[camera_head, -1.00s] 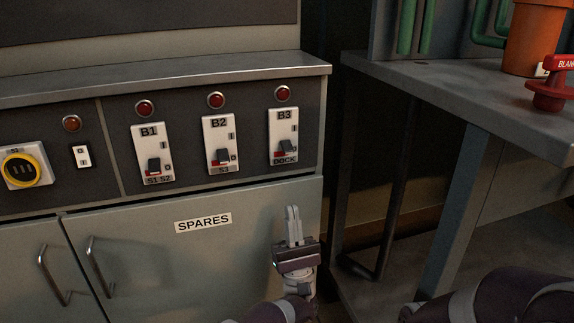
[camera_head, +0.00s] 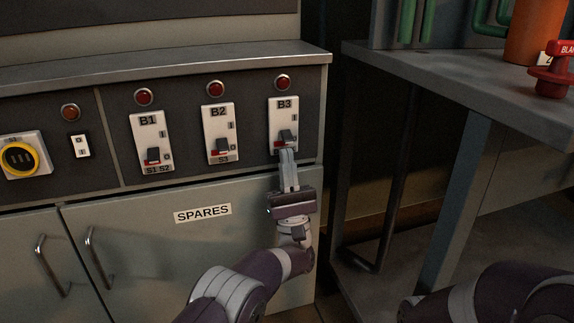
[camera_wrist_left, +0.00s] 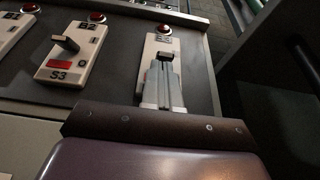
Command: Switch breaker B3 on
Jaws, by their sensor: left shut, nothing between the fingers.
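Breaker B3 (camera_head: 284,112) is a white plate at the right end of the dark panel, with a red lamp above it. Its dark lever (camera_head: 287,136) sits in the lower part of the plate, close to the 0 side. My left gripper (camera_head: 288,152) is shut and empty, its fingertips at the bottom of the B3 plate, just below the lever. In the left wrist view the shut fingers (camera_wrist_left: 166,72) point at B3's lever (camera_wrist_left: 165,57) and hide the plate's lower part. I cannot tell if they touch it. My right gripper is not in view.
Breakers B2 (camera_head: 219,117) and B1 (camera_head: 150,128) stand to the left, levers down. The SPARES cabinet door (camera_head: 150,260) lies below. A grey table (camera_head: 460,75) with a red valve (camera_head: 551,78) stands at the right, with a gap between it and the cabinet.

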